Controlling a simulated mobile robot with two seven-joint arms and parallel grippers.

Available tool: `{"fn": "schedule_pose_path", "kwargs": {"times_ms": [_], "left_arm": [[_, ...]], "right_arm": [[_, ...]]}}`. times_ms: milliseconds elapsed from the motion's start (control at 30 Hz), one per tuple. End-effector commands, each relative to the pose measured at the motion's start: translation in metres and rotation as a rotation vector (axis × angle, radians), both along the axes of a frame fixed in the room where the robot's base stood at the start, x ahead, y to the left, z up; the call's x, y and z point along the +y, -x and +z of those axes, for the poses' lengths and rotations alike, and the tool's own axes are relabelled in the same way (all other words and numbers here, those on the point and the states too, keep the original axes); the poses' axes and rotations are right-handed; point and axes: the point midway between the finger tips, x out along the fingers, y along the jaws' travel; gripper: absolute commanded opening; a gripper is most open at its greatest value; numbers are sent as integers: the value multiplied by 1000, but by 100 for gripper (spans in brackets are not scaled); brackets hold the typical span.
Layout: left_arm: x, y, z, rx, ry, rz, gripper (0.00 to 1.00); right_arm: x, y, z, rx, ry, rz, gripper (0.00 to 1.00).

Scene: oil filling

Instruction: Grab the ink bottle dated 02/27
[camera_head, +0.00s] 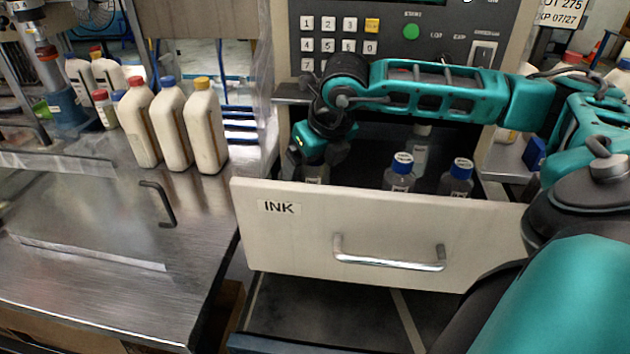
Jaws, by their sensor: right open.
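The open ink drawer (390,225) holds several small ink bottles. One clear bottle with a blue cap and white top label (399,178) stands in the middle. A similar bottle (457,180) stands to its right, and a paler one (420,150) stands behind them. Another bottle (316,174) shows partly at the left, under my right gripper. The dates on the caps are too small to read. My right gripper (318,162) is open and points down into the drawer's left part, at or just above that left bottle. Its fingertips are mostly hidden. My left gripper is not in view.
A control panel (395,40) rises behind the drawer. On the metal table at left stand white bottles with red, blue and yellow caps (205,130). The drawer front has a metal handle (390,262). My right arm spans above the drawer.

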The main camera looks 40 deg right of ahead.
Motion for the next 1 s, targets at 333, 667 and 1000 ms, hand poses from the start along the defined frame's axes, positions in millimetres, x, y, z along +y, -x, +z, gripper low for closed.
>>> {"fn": "schedule_pose_path", "kwargs": {"times_ms": [333, 667, 1000], "left_arm": [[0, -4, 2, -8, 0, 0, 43], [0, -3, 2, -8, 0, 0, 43], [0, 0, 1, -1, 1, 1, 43]], "right_arm": [[0, 0, 1, 0, 0, 0, 69], [0, 0, 1, -1, 0, 0, 37], [0, 0, 3, -2, 0, 0, 32]]}}
